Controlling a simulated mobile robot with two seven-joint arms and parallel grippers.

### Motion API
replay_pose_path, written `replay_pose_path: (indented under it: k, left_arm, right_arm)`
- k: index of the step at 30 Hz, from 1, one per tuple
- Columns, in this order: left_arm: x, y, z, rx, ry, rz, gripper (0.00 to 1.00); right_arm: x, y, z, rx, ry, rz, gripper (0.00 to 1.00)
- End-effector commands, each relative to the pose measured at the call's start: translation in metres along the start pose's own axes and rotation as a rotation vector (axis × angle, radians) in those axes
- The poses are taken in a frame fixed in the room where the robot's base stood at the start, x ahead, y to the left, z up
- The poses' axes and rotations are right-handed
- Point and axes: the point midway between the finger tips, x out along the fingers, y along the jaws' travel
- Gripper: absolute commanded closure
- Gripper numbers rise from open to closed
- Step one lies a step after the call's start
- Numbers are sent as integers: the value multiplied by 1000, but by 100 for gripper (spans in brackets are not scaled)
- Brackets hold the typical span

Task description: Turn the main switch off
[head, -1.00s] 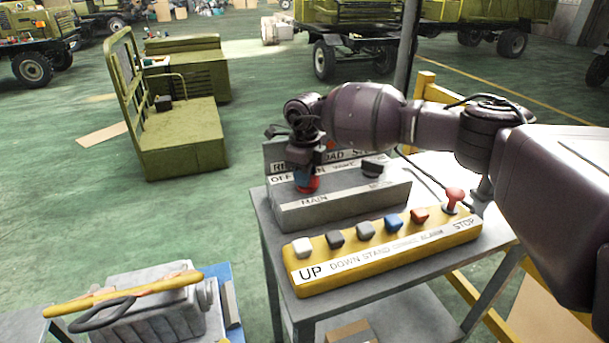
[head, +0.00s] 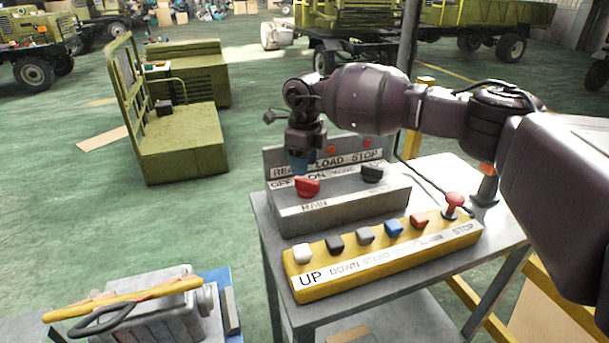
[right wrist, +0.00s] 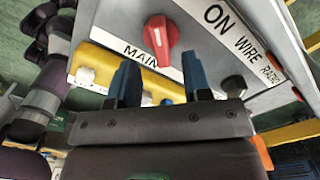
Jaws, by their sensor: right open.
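The main switch is a red rotary knob (head: 307,188) on the grey control box (head: 340,203), above the MAIN label and near the OFF and ON labels. It also shows in the right wrist view (right wrist: 160,40), with a pale line along its handle; ON is printed to its right there. I cannot tell for sure which label it points to. My right gripper (head: 299,168) is just above and behind the knob, apart from it. Its two blue fingers (right wrist: 160,82) are spread with nothing between them. My left gripper is not in view.
A black knob (head: 372,173) sits right of the red one. A yellow button panel (head: 385,263) with several coloured buttons and a red stop button (head: 453,204) lies in front, on the grey cart (head: 262,226). An engine block (head: 150,310) stands at lower left.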

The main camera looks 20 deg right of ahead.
Motion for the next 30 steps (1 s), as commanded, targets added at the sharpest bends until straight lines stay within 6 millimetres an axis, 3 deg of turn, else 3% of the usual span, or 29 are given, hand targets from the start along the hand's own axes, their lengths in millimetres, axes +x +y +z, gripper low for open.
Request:
replay_pose_path:
  k: [3,10,30]
  left_arm:
    - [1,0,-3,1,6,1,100]
    - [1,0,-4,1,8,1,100]
    - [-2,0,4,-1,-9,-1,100]
  right_arm:
    - [-23,0,0,0,-2,-1,55]
    - [-49,0,0,0,0,0,55]
    - [-54,0,0,0,0,1,55]
